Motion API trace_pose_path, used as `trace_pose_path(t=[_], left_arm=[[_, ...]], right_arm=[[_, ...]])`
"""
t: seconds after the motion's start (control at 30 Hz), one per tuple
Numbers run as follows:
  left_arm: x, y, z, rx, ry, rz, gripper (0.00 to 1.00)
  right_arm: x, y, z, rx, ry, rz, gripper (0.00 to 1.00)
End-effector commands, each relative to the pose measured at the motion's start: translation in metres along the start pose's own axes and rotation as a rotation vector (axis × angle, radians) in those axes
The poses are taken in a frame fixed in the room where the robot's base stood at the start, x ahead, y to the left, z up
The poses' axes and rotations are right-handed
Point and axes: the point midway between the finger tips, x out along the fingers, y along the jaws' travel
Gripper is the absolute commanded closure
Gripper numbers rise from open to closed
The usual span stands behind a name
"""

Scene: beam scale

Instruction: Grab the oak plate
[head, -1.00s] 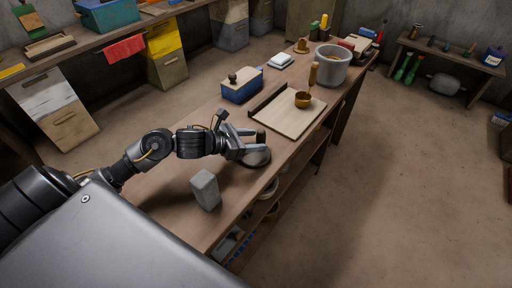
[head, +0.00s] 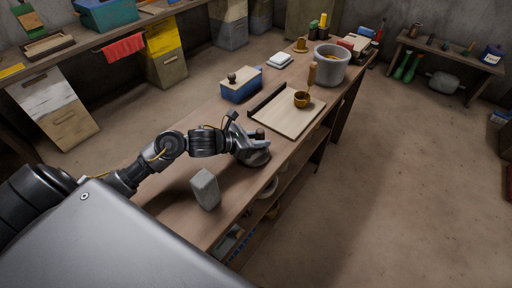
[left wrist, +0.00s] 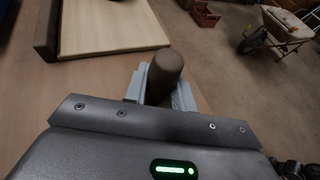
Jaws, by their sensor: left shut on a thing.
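A pale wooden board (head: 282,117), which looks like the oak plate, lies flat on the workbench with a dark strip along its left edge. It also shows at the top of the left wrist view (left wrist: 110,30). My left gripper (head: 262,143) is just on the near side of the board, apart from it. Its fingers are shut on a dark brown upright handle (left wrist: 165,72) of a round grey disc (head: 258,159) on the bench. The fingers mostly hide the handle in the head view. My right gripper is not in view.
A brass cup (head: 302,100) sits on the board. A grey block (head: 205,189) stands on the bench nearer me. A blue box (head: 241,86) is to the left, a grey pot (head: 332,64) beyond. The bench's right edge is close to the disc.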

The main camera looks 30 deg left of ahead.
Motion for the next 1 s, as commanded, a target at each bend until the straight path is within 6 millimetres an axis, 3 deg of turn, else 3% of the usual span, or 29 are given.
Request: trace_pose_path(t=[0.27,0.43,0.67,0.8,1.0], left_arm=[[-0.003,0.001,0.007,0.004,-0.002,0.0,0.98],[-0.012,0.001,0.031,0.012,-0.004,0.001,0.98],[-0.079,0.021,0.064,0.014,0.004,0.004,0.98],[-0.113,0.034,0.06,0.003,0.01,0.002,0.98],[-0.142,0.043,0.065,-0.001,0.005,0.0,0.98]], right_arm=[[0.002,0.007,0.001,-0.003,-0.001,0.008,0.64],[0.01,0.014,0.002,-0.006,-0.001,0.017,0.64],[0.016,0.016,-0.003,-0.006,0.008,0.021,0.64],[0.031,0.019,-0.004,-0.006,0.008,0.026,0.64],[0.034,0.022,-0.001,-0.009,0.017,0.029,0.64]])
